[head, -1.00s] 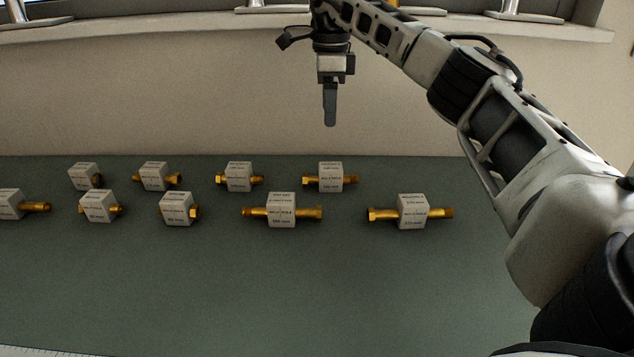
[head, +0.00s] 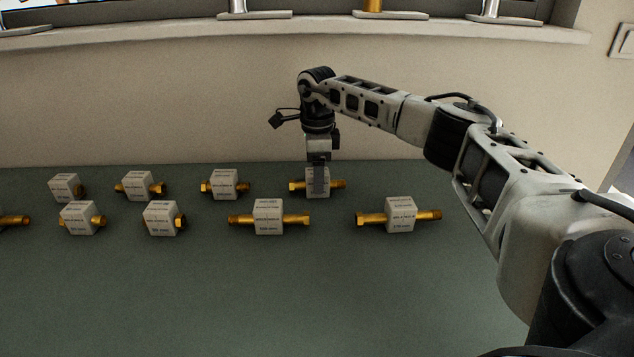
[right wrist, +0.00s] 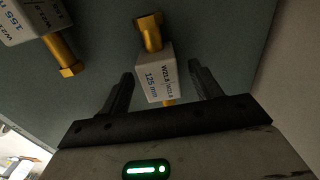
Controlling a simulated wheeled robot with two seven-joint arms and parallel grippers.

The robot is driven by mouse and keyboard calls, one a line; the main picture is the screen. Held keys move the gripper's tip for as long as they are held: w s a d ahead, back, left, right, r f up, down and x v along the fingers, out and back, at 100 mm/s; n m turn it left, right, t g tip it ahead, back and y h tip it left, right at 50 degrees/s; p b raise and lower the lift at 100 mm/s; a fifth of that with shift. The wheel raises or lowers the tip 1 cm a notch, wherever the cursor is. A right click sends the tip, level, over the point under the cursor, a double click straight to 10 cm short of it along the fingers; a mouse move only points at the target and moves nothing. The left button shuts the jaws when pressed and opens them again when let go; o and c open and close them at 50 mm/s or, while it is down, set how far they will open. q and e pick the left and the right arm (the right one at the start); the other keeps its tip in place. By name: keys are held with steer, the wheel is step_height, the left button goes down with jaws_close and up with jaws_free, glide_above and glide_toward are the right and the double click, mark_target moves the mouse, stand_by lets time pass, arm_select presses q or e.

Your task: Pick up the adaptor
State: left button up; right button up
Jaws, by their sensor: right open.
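Several brass adaptors, each with a white labelled block around its middle, lie in two rows on the green surface. My right gripper (head: 318,181) points down at the rightmost adaptor of the back row (head: 335,185), partly hiding its block. In the right wrist view this adaptor (right wrist: 155,72) has a block reading 125 mm. The right gripper (right wrist: 160,84) is open there, with one dark finger on each side of the block and visible gaps. Whether a finger touches it I cannot tell. My left gripper is not in view.
In the front row, one adaptor (head: 399,215) lies to the right and another (head: 268,217) to the left of my gripper. An adaptor marked 155 (right wrist: 35,25) shows in the wrist view. A wall (head: 150,100) rises behind. The front of the green surface (head: 250,300) is clear.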

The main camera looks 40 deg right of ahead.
step_height(320, 180, down, 2)
steer(key=shift+c, duration=0.3)
steer(key=c, duration=1.1)
steer(key=shift+r, duration=0.1)
